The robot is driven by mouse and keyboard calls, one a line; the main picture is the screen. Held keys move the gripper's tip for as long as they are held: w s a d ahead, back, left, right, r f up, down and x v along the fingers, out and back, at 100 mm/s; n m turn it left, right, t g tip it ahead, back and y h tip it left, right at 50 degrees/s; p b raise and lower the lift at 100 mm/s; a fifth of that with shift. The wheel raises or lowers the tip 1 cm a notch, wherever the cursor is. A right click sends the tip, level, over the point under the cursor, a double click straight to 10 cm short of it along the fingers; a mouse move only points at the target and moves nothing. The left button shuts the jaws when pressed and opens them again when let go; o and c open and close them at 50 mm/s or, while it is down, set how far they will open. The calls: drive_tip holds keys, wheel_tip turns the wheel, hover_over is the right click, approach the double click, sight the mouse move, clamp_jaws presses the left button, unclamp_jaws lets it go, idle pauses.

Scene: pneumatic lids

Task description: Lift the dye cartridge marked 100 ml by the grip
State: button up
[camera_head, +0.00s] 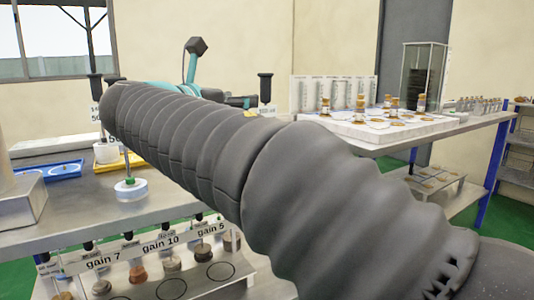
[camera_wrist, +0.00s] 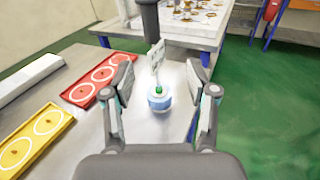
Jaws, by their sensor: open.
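A dark upright grip (camera_head: 265,87) with a white tag (camera_head: 268,110) below it shows right of my arm in the head view; the tag seems to read 100 ml, partly blurred. In the wrist view a dark grip (camera_wrist: 148,16) with a white tag (camera_wrist: 155,56) stands ahead of my gripper (camera_wrist: 160,78), its tag too oblique to read. My gripper is open and empty, fingers spread left and right. In the head view its tips (camera_head: 248,102) are just left of the grip. The cartridge body is hidden behind my arm.
A white-blue pot with a green knob (camera_wrist: 159,97) stands on the metal table below my fingers. Red (camera_wrist: 102,78) and yellow (camera_wrist: 38,135) trays lie to the left. Other dark grips (camera_head: 95,88) stand left. A table with bottles (camera_head: 394,105) is at the back right.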

sight(263, 95)
drive_tip(key=shift+n, duration=0.3)
drive_tip(key=x, duration=0.4)
drive_tip(key=r+x, duration=0.1)
drive_tip(key=x, duration=0.2)
drive_tip(key=shift+w+a, duration=0.35)
drive_tip(key=shift+f+x, duration=0.15)
drive_tip(key=shift+x, duration=1.35)
drive_tip(key=shift+f+x, duration=0.2)
drive_tip(key=shift+x, duration=1.3)
drive_tip(key=shift+a, duration=0.15)
clamp_jaws()
